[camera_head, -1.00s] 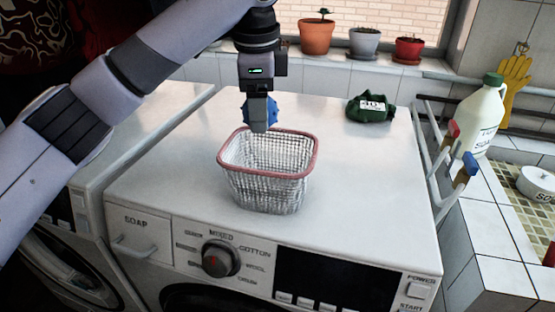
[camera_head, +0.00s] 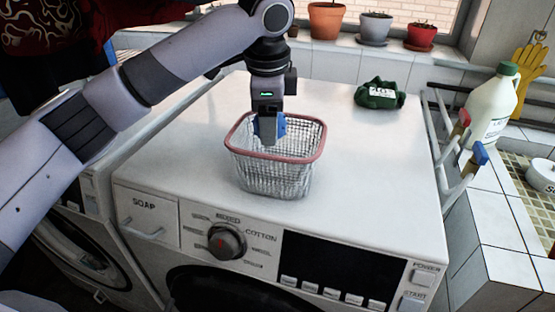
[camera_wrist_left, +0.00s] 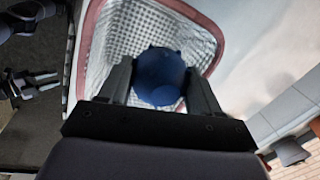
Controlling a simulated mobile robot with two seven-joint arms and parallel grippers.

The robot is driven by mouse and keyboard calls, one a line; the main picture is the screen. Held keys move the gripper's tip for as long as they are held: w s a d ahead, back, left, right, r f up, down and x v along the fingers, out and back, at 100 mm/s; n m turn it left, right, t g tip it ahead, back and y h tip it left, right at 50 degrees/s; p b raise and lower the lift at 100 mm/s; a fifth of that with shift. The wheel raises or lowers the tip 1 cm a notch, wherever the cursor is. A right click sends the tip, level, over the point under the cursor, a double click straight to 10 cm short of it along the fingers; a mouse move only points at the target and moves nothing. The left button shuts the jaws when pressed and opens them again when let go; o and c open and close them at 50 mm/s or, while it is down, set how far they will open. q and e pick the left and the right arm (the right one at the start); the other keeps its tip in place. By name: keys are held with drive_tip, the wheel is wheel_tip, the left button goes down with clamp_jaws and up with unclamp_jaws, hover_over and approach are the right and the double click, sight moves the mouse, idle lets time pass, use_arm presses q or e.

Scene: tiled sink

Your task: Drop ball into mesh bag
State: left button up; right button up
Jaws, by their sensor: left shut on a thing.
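The mesh bag (camera_head: 275,175) is a white mesh basket with a pink-red rim, standing upright on the washing machine top. My left gripper (camera_head: 269,135) points down into its opening, with the fingertips about at rim level. It is shut on the blue ball (camera_wrist_left: 160,76), which sits between both fingers in the left wrist view. In the head view only blue edges of the ball (camera_head: 281,127) show beside the fingers. In the left wrist view the mesh bag (camera_wrist_left: 122,38) lies below and around the ball.
The white washing machine (camera_head: 370,160) has free room around the bag. A dark green item (camera_head: 380,94) with a label lies at the back right. A white bottle (camera_head: 493,105) and rails stand at the right. Potted plants (camera_head: 376,27) line the windowsill.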

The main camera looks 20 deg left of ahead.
use_arm(q)
drive_tip(key=o, duration=1.1)
drive_tip(key=shift+s+d+r, duration=0.1)
drive_tip(key=shift+s+r, duration=0.1)
drive_tip(key=shift+r, duration=1)
drive_tip(key=shift+s+r, duration=0.25)
drive_tip(key=shift+r, duration=0.9)
drive_tip(key=shift+s+d+r, duration=0.1)
drive_tip(key=shift+s+r, duration=0.1)
drive_tip(key=shift+r, duration=1)
